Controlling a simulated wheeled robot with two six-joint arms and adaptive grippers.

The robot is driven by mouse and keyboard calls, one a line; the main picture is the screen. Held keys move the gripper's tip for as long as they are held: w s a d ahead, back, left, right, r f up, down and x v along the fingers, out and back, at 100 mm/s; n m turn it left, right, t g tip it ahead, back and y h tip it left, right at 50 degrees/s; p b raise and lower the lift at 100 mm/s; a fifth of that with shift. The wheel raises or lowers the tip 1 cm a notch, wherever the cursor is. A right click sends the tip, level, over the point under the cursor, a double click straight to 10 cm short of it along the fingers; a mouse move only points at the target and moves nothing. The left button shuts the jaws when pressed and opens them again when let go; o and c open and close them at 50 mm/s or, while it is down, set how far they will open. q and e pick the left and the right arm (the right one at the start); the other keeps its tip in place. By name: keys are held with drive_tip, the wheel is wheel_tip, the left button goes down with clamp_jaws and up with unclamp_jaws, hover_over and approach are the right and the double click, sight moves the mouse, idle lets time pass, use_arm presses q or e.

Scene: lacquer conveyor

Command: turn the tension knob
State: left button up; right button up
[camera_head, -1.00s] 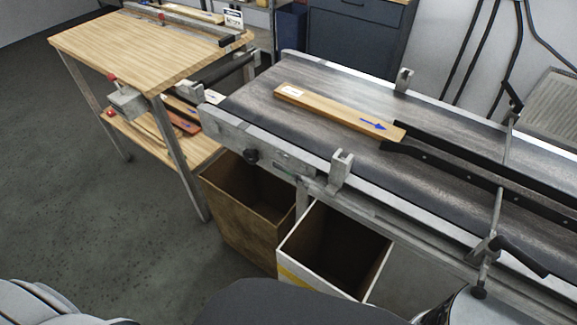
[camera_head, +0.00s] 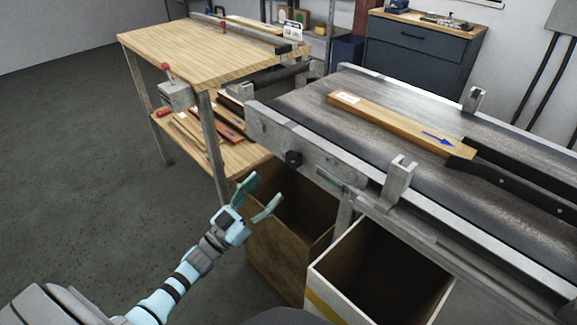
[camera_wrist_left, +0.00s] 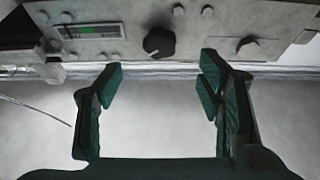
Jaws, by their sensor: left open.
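The tension knob (camera_head: 293,159) is a black round knob on the grey side plate at the near end of the conveyor. It also shows in the left wrist view (camera_wrist_left: 159,42), ahead of and between the fingers. My left gripper (camera_head: 263,196) has green fingers spread apart and empty. It is below and left of the knob in the head view, apart from it. In the left wrist view my left gripper (camera_wrist_left: 160,82) has the bare gap between its fingers below the knob. My right gripper does not show.
A green display (camera_wrist_left: 90,30) and several bolts are on the plate near the knob. A brown bin (camera_head: 262,250) and a white bin (camera_head: 330,295) stand under the conveyor (camera_head: 300,105). A wooden board (camera_head: 400,121) lies on the belt. A wooden bench (camera_head: 170,50) stands left.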

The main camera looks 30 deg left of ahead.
sight(289, 163)
use_arm(q)
drive_tip(key=x, duration=0.9)
drive_tip(key=shift+w+d+b, duration=0.1)
drive_tip(key=shift+w+b, duration=0.2)
drive_tip(key=shift+b, duration=0.05)
drive_tip(key=c, duration=1.1)
drive_tip(key=shift+c, duration=0.2)
drive_tip(key=shift+m, duration=0.4)
drive_tip(key=shift+h, duration=0.3)
drive_tip(key=m+g+h+b, duration=0.1)
drive_tip(key=m, duration=0.3)
drive_tip(key=shift+m+h, duration=0.3)
drive_tip(key=shift+h, duration=0.1)
drive_tip(key=shift+a+m+g+h+b, duration=0.15)
drive_tip(key=shift+m+g+h, duration=0.45)
drive_tip(key=shift+m, duration=0.85)
drive_tip(key=shift+a+m+g+h+b, duration=0.15)
drive_tip(key=shift+m+g+h, duration=0.45)
drive_tip(key=shift+m, duration=0.85)
drive_tip(key=shift+d, duration=0.1)
